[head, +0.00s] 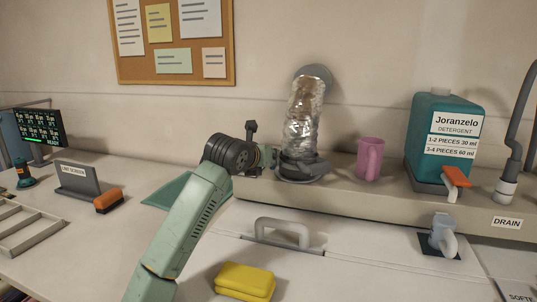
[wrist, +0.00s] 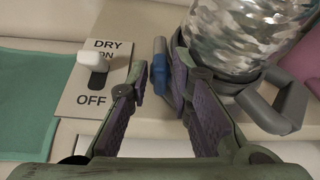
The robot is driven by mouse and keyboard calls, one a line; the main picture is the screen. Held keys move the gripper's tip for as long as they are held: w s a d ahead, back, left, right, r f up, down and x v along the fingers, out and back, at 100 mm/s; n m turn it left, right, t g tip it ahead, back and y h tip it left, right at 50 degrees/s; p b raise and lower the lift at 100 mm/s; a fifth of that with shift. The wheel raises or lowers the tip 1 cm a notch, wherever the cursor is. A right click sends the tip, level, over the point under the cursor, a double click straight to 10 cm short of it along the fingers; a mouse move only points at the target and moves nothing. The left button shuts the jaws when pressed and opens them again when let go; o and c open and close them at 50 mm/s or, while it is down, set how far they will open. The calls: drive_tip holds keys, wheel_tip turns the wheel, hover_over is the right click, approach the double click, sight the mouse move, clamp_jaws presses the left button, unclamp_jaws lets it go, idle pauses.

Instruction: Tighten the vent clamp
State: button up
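The silver foil vent duct (head: 303,118) rises from a dark grey collar (head: 302,171) on the ledge and bends to the wall. In the wrist view, the foil duct (wrist: 245,35) sits in a grey ring clamp (wrist: 268,112) with a looped handle at its right. A small upright blue-and-grey piece (wrist: 159,68) stands at the clamp's left side. My gripper (head: 267,157) is just left of the collar. In the wrist view, my gripper (wrist: 160,82) is open, and the blue piece shows between and beyond its fingertips. I cannot tell whether a finger touches it.
A DRY switch plate (wrist: 98,78) with a white lever is left of my gripper. A pink mug (head: 369,160) and a teal detergent jug (head: 430,130) stand right of the duct. A yellow sponge (head: 244,281) lies in front, near a grey handle (head: 283,232).

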drive_tip(key=shift+c, duration=0.6)
clamp_jaws()
drive_tip(key=shift+d+f+m+b, duration=0.15)
drive_tip(key=shift+m+b, duration=0.25)
drive_tip(key=shift+b, duration=0.65)
drive_tip(key=shift+y, duration=0.4)
drive_tip(key=shift+o, duration=0.6)
unclamp_jaws()
drive_tip(key=shift+r, duration=0.2)
drive_tip(key=shift+s, duration=0.1)
